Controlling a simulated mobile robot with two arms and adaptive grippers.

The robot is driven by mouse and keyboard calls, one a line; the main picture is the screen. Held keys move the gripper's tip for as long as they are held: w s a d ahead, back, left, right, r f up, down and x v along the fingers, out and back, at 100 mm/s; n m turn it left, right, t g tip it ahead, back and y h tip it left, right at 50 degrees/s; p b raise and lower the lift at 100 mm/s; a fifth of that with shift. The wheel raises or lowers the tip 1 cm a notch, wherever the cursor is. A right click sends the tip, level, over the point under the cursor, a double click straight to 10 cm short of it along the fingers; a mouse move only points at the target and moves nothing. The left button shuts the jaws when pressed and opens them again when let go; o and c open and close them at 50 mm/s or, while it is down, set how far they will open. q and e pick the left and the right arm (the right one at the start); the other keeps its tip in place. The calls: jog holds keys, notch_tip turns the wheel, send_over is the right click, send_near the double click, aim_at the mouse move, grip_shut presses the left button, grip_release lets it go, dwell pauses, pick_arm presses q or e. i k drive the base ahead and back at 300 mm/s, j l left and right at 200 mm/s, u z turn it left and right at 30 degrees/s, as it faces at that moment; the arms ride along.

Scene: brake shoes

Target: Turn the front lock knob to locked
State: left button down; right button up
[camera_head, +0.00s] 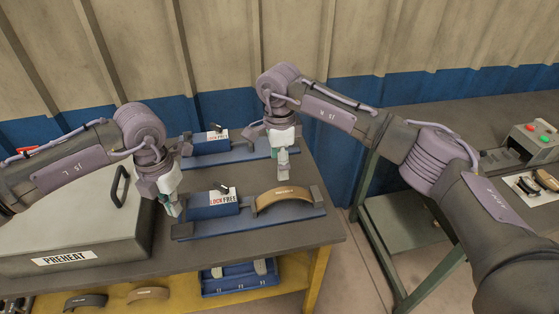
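The front fixture (250,229) is a blue base with a block at its left end, labelled LOCK on the left and FREE on the right. Its small black lock knob (222,187) sits on top of this block; which label it points to is too small to tell. A tan brake shoe (284,196) lies at the fixture's right end. My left gripper (171,207) points down just left of the block, apart from the knob. My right gripper (283,172) hangs above and behind the shoe. I see nothing held in either, but the finger gaps are unclear.
A back fixture (207,147) with a similar knob (217,127) stands behind, partly hidden by my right gripper. A grey PREHEAT box (75,230) with a black handle fills the left. A lower yellow shelf holds shoes and a blue tray (240,283). Another table stands right.

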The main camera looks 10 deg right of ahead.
aim_at(224, 190)
jog(key=k, duration=1)
